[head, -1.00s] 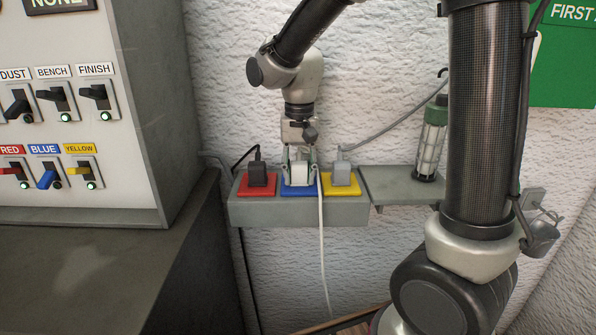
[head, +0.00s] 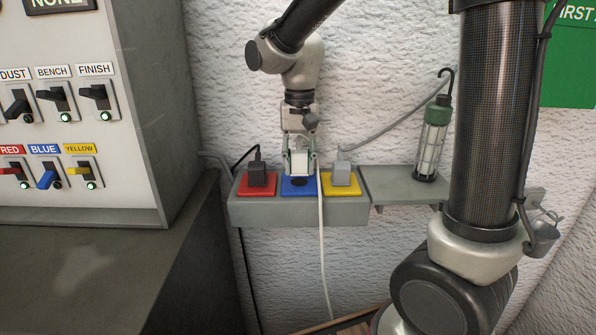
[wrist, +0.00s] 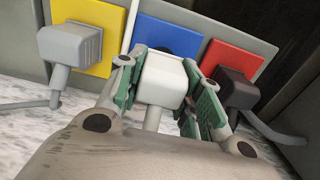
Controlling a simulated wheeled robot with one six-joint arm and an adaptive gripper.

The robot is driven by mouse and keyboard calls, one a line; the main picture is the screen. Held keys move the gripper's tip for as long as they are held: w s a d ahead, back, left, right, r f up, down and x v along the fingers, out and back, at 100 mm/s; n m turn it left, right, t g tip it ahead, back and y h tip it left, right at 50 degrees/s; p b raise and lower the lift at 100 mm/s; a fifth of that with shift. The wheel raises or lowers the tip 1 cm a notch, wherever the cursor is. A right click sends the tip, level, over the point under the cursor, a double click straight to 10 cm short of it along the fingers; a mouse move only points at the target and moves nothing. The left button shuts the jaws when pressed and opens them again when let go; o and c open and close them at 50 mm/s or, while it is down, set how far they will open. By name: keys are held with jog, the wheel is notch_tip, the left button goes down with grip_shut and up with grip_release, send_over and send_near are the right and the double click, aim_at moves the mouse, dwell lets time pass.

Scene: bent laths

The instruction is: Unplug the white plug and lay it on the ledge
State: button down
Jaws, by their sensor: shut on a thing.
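The white plug (head: 299,161) is held in my gripper (head: 299,158), clear of the blue socket plate (head: 290,187), whose dark socket shows below it. In the wrist view the white plug (wrist: 163,80) sits between the green finger pads of my gripper (wrist: 165,90), and part of the blue plate (wrist: 170,35) shows beyond it. The white cord (head: 322,240) hangs from the plug down past the front of the socket box. The grey ledge (head: 400,186) is to the right of the box and carries a caged lamp.
A black plug (head: 257,172) stands in the red plate and a grey plug (head: 341,171) in the yellow plate, close on either side. The caged lamp (head: 432,140) stands on the ledge; the ledge's left part is bare. A switch panel (head: 60,150) is at left.

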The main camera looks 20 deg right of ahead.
aim_at(299, 151)
jog(key=shift+r, duration=1.6)
jog(key=shift+r, duration=0.1)
